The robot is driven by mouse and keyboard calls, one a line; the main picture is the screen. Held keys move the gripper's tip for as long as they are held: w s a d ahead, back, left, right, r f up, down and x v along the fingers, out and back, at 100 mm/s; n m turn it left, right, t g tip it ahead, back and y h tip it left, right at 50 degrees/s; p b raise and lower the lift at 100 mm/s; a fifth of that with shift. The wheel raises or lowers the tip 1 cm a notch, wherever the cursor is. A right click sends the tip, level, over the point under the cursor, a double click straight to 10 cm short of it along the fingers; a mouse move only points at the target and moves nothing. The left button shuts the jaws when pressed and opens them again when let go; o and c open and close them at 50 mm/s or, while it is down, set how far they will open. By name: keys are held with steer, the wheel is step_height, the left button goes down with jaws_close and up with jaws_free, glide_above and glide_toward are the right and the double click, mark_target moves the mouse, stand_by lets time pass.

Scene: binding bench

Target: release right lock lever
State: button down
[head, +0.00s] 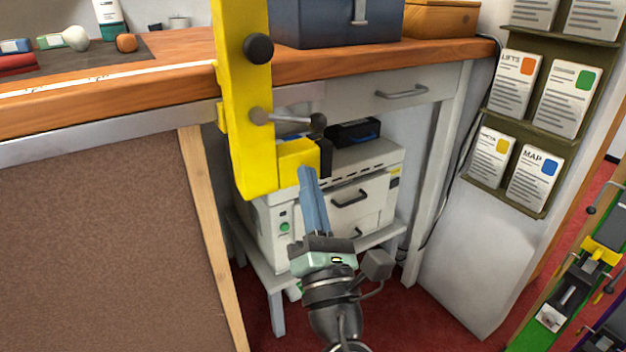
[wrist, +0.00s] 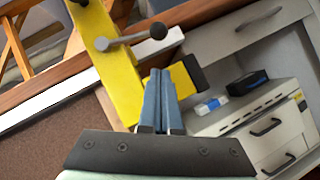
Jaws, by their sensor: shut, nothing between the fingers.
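A yellow clamp-like upright (head: 246,130) stands at the bench's front edge. A grey lever (head: 290,118) with a dark ball end sticks out to the right from its lower part. The lever also shows in the wrist view (wrist: 130,39), above my fingers. A yellow block with a dark pad (head: 300,162) juts out below the lever. My gripper (head: 307,172) is shut and empty, its blue fingers pointing up. The fingertips (wrist: 160,74) are below the lever, apart from it, and overlap the yellow block in view. I cannot tell whether they touch the block.
A black knob (head: 258,48) sits higher on the upright. The wooden bench top (head: 165,50) carries a blue box (head: 320,22). A white drawer unit (head: 335,190) stands behind my gripper under the bench. A brown panel (head: 95,240) closes the left side. Red floor shows at lower right.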

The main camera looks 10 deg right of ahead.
steer(key=b+v, duration=0.2)
steer(key=v, duration=0.7)
steer(key=shift+s+d, duration=0.15)
steer(key=shift+d, duration=0.15)
steer(key=shift+f, duration=0.1)
steer(key=s+r+m+t+h+p, duration=0.1)
steer(key=r+m+h+p, duration=0.15)
steer(key=r+m, duration=0.6)
steer(key=s+r+m+h+p, duration=0.1)
steer(key=r+m+h, duration=0.3)
steer(key=r+m, duration=0.45)
steer(key=s+r+m+t+h+p, duration=0.1)
steer(key=s+r+m+h+p, duration=0.15)
steer(key=r+m, duration=0.55)
steer(key=s+a+r+m+t+y+p, duration=0.1)
steer(key=s+a+r+m+y+p, duration=0.1)
steer(key=a+r+y, duration=0.45)
steer(key=s+a+r+m+t+y+p, duration=0.1)
steer(key=s+a+r+y+p, duration=0.2)
steer(key=r, duration=0.7)
step_height(320, 180, up, 36)
steer(key=w+p, duration=0.1)
steer(key=p, duration=3.4)
steer(key=shift+w+f+m, duration=0.2)
steer(key=shift+w+m, duration=0.1)
steer(key=shift+w, duration=0.05)
